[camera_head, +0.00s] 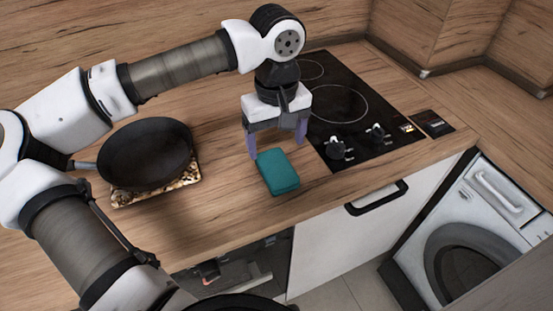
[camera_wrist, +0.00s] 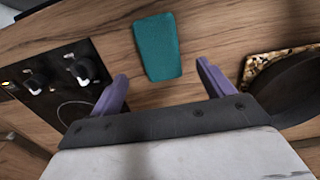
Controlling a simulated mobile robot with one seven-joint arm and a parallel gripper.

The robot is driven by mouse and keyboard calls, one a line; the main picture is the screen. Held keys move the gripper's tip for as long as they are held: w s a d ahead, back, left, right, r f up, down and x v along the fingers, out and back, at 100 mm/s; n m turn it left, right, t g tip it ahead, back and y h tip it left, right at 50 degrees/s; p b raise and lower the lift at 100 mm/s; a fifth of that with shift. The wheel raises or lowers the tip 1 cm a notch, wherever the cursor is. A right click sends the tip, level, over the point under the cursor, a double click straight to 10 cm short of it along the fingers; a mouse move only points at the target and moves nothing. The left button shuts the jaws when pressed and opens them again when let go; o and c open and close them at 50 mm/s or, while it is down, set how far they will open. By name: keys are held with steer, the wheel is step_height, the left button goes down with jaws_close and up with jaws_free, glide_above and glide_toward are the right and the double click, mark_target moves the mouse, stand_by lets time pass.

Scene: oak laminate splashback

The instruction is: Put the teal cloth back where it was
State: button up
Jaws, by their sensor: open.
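The teal cloth (camera_head: 278,171) is a folded, flat rectangle lying on the wooden counter near its front edge, left of the cooktop. In the wrist view the cloth (camera_wrist: 157,47) lies beyond the fingertips, roughly between their lines. My gripper (camera_head: 277,150) has two purple fingers spread apart and sits just behind the cloth. It also shows in the wrist view (camera_wrist: 161,70), open with nothing between the fingers. I cannot tell exactly how high the fingertips are above the counter.
A black frying pan (camera_head: 146,154) rests on a speckled trivet (camera_head: 182,190) to the left. A black cooktop (camera_head: 345,92) with knobs lies to the right. A washing machine (camera_head: 470,235) stands at lower right. Bare counter (camera_head: 222,215) lies between pan and cloth.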

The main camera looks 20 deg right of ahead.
mark_target(277, 165)
steer(key=shift+r, duration=2.25)
